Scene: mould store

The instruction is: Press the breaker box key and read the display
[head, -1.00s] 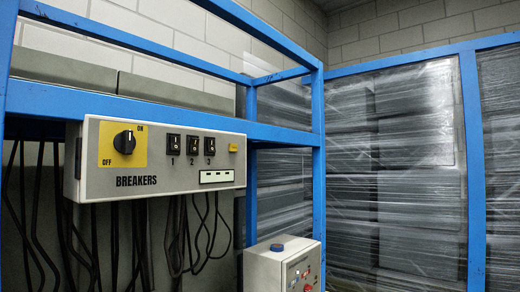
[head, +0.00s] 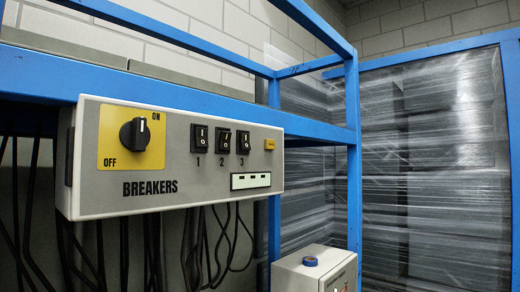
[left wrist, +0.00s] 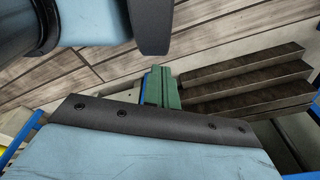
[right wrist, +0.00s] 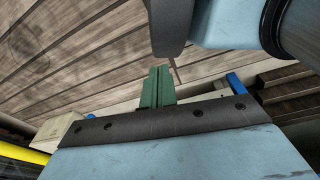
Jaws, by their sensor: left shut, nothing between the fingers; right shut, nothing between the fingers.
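The breaker box (head: 90,195) is a grey panel marked BREAKERS, fixed to a blue frame in the head view. A small yellow key (head: 269,144) sits at its upper right. Below the key is a display (head: 250,180), a pale strip showing short dark dashes. Neither arm is in the head view, so nothing covers the box. My left gripper (left wrist: 160,86) shows green fingers together and empty in the left wrist view. My right gripper (right wrist: 158,87) is likewise shut and empty in the right wrist view. Neither wrist view shows the key or display.
The box also carries a black rotary knob (head: 134,134) on a yellow plate and three black rocker switches (head: 224,139). Dark cables hang below. A grey box with a blue button (head: 310,261) stands lower right. Wrapped stacks (head: 430,170) fill the right side.

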